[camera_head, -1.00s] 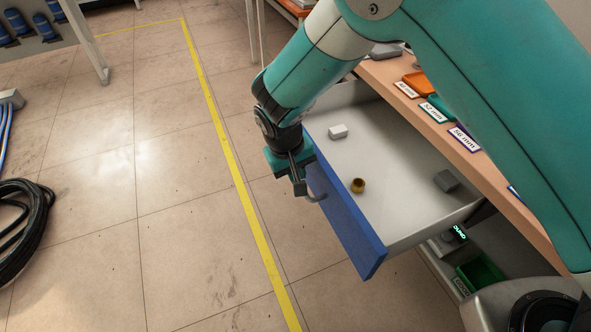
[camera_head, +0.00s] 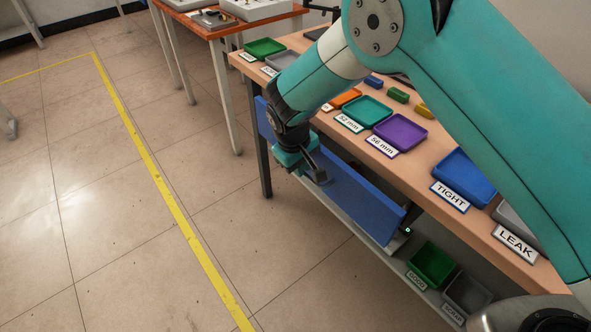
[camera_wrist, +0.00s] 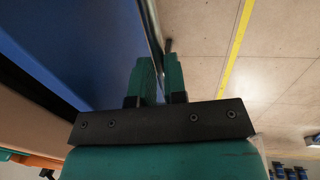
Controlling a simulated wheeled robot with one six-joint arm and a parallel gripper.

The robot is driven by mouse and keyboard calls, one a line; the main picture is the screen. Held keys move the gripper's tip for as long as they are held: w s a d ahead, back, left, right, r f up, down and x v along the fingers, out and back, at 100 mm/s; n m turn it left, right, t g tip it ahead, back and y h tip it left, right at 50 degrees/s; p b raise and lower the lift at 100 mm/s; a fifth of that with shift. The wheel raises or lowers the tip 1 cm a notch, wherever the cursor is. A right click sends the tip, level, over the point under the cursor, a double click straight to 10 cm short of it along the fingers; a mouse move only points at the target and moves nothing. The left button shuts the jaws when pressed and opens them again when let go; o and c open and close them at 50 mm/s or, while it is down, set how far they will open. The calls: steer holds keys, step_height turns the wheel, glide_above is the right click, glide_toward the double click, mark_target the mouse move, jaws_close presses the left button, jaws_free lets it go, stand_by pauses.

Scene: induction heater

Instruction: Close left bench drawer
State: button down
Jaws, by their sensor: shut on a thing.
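The left bench drawer shows its blue front (camera_head: 362,207) below the edge of the wooden bench (camera_head: 395,172). The inside of the drawer is not visible, and the front sits close to the bench edge. I cannot tell whether it is fully flush. My gripper (camera_head: 318,174) is at the drawer's grey handle on the outer side of the front, shut on it. In the wrist view my gripper's green fingers (camera_wrist: 160,72) are close together beside the blue front (camera_wrist: 75,45). The handle is mostly hidden by the fingers.
Labelled trays, including a teal one (camera_head: 367,112), a purple one (camera_head: 400,133) and a blue one (camera_head: 464,177), stand on the bench. A green bin (camera_head: 432,264) sits on the lower shelf. The floor to the left is open, crossed by a yellow line (camera_head: 160,180).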

steer(key=shift+w+d, duration=0.3)
steer(key=shift+d, duration=0.05)
steer(key=c, duration=1.2)
jaws_free()
steer(key=shift+o, duration=0.2)
step_height(320, 180, up, 17)
steer(key=s+a, duration=0.2)
steer(key=shift+a, duration=0.25)
steer(key=shift+r, duration=0.1)
